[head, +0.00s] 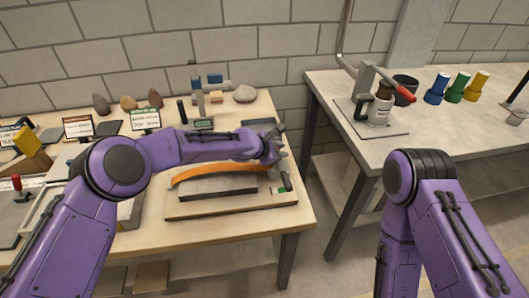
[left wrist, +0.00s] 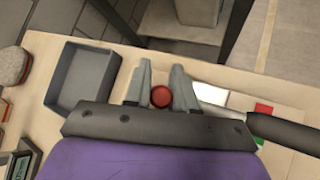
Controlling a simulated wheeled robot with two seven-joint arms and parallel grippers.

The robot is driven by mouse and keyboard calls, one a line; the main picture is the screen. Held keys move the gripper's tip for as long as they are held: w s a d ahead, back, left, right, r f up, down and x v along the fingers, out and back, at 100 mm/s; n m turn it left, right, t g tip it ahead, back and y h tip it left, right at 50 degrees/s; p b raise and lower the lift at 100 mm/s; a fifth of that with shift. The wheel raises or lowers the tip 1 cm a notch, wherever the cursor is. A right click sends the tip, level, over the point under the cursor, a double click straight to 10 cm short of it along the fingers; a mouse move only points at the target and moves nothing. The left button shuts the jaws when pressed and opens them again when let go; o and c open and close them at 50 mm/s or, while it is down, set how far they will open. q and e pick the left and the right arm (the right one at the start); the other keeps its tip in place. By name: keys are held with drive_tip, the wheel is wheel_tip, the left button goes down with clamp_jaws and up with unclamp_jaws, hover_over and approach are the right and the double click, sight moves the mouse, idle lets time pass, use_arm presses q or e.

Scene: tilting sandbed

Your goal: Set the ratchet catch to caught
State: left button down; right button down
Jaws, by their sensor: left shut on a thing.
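The tilting sandbed stands on a board (head: 235,209) on the left table, with a curved orange strip (head: 215,172) above its grey body. My left gripper (head: 276,143) is at the right end of the sandbed. In the left wrist view its fingers (left wrist: 160,88) are shut on a round red knob (left wrist: 161,96), apparently the ratchet catch's handle. My right gripper is out of view.
A shallow grey tray (left wrist: 83,75) lies beside my left gripper. Stones, small displays and a post (head: 198,100) stand along the back of the table. A second table (head: 440,150) at the right carries a red-handled press (head: 367,90) and coloured cups, with a gap between the tables.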

use_arm(q)
drive_tip(key=c, duration=1.3)
unclamp_jaws()
drive_tip(key=b+v, duration=0.1)
drive_tip(key=v, duration=0.9)
drive_tip(key=shift+s, duration=0.15)
drive_tip(key=shift+a+r, duration=0.1)
drive_tip(key=shift+r, duration=0.05)
